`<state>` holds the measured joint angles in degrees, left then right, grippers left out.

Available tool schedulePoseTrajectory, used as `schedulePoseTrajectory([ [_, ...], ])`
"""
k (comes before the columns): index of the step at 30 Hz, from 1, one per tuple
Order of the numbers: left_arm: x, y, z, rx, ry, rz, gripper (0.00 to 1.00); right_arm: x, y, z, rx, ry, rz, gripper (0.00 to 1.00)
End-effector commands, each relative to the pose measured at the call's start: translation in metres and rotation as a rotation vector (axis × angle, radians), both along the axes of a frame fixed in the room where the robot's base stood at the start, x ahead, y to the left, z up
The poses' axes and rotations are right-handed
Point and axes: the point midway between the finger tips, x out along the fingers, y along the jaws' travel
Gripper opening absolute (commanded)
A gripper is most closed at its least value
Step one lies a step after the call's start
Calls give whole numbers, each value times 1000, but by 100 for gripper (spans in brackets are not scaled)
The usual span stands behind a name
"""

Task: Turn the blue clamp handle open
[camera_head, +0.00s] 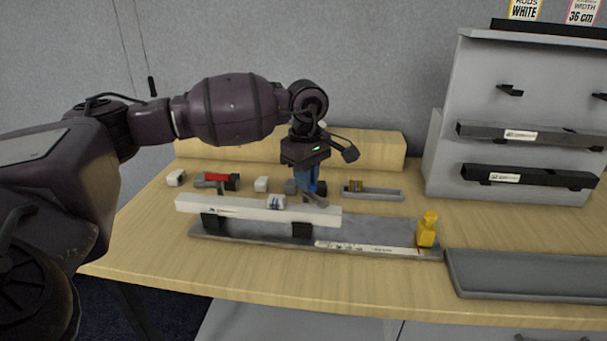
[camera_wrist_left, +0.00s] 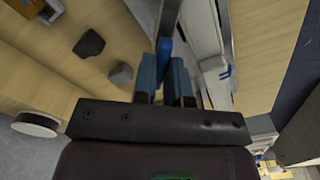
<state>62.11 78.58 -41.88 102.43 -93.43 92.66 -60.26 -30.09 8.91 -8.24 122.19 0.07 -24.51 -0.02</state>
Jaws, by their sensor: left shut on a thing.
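My left gripper (camera_head: 309,184) reaches down just behind the white rail (camera_head: 240,207), near the middle of the table. In the left wrist view my gripper's fingers (camera_wrist_left: 165,80) are closed around the blue clamp handle (camera_wrist_left: 165,50), a narrow upright blue bar between the fingertips. In the head view the handle cannot be told apart from the blue fingers, and the gripper hides most of the clamp. A grey metal part of it shows beside the fingers. My right gripper is not in view.
The rail stands on dark supports over a grey base plate (camera_head: 375,231). A yellow piece (camera_head: 427,230) stands at its right end. A grey tray (camera_head: 530,272) lies at the right. A red and black tool (camera_head: 215,180) and a small tray (camera_head: 388,195) lie behind. A cabinet (camera_head: 470,90) stands back right.

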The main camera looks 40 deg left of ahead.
Motion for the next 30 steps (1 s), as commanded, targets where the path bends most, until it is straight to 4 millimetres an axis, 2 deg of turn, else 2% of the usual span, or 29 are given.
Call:
schedulePoseTrajectory([
  [6,0,0,4,1,-4,208,0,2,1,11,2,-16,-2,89],
  [15,0,0,4,0,-5,463,0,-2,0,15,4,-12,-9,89],
  [22,0,1,3,1,-4,601,0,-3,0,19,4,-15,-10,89],
  [30,0,1,2,1,-4,681,0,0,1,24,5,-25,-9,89],
])
